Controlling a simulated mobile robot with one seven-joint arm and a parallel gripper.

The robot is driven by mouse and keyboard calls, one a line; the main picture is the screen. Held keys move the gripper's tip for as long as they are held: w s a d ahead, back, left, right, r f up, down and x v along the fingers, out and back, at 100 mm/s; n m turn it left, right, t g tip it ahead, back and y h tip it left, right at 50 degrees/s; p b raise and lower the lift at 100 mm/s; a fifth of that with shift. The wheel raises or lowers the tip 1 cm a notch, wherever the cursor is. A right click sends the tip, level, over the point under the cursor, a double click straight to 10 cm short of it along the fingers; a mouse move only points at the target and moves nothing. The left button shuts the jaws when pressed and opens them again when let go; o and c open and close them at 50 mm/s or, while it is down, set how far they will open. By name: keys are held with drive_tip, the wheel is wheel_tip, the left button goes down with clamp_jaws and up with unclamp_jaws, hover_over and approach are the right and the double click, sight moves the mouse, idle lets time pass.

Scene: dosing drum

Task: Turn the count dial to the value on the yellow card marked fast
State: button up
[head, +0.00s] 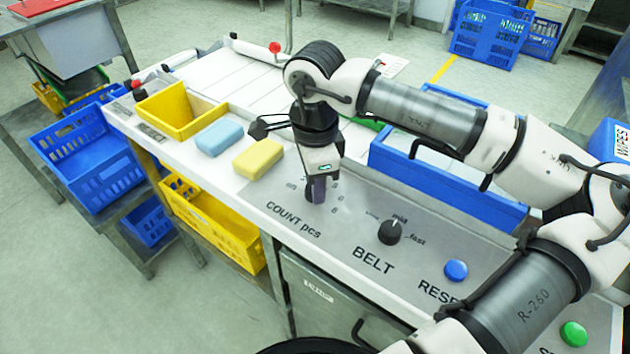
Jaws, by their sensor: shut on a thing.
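The count dial (312,196) is on the grey panel above the printed words COUNT pcs. My gripper (318,190) points down over it and is shut on it. The gripper hides most of the dial, so I cannot read its pointer. Several small numbers are printed around it, partly covered. I cannot make out a yellow card marked fast; the word fast shows only beside the belt dial (390,232), which is black.
A blue button (456,270) and a green button (573,334) are to the right. A blue bin (450,185) stands behind the panel. A yellow bin (180,110), a blue sponge (219,137) and a yellow sponge (258,158) are to the left.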

drive_tip(key=o, duration=1)
wheel_tip(320, 180, up, 14)
drive_tip(key=shift+f, duration=0.1)
